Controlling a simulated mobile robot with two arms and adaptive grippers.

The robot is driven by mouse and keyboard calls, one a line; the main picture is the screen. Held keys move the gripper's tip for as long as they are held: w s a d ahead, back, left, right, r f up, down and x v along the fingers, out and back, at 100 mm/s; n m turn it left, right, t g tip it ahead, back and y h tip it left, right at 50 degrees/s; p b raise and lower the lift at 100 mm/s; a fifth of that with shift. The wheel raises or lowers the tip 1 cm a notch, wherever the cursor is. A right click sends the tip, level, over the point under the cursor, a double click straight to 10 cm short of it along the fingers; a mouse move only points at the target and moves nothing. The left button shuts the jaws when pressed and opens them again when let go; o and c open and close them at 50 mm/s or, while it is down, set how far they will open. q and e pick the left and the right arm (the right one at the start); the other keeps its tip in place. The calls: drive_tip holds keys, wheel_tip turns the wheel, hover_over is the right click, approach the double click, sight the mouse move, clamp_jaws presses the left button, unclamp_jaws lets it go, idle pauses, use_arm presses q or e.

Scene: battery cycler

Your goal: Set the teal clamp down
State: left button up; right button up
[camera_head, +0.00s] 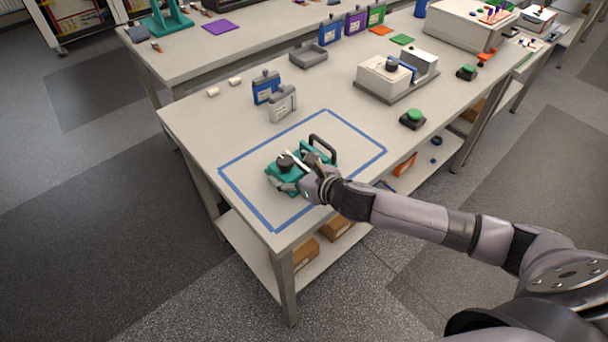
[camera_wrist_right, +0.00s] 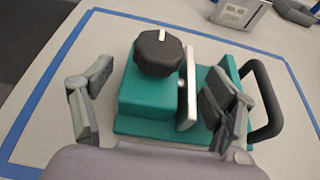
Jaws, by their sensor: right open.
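The teal clamp (camera_head: 283,177) stands upright on the table inside a blue tape rectangle (camera_head: 231,190). It has a black knob and a dark loop handle. In the right wrist view the clamp (camera_wrist_right: 145,95) shows close up, with its black knob (camera_wrist_right: 158,52), a light metal plate and its handle (camera_wrist_right: 270,110) at the right. My right gripper (camera_head: 297,186) is at the clamp, and in the wrist view its fingers (camera_wrist_right: 158,108) are spread wide, one left of the teal body and one near the handle side. Whether a finger touches the clamp I cannot tell. My left gripper is not in view.
A grey battery pouch (camera_head: 283,103) and a blue one (camera_head: 266,87) stand behind the tape area. A green button box (camera_head: 413,118), a white device (camera_head: 385,75) and a grey tray (camera_head: 308,55) are farther back. The tape area's right part is clear.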

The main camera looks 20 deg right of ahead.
drive_tip(key=b+v, duration=0.1)
drive_tip(key=v, duration=0.9)
drive_tip(key=shift+s+d, duration=0.15)
drive_tip(key=shift+s, duration=0.1)
drive_tip(key=shift+s+d+r, duration=0.15)
drive_tip(key=shift+s+r, duration=0.2)
drive_tip(key=shift+s, duration=0.15)
drive_tip(key=shift+f, duration=0.1)
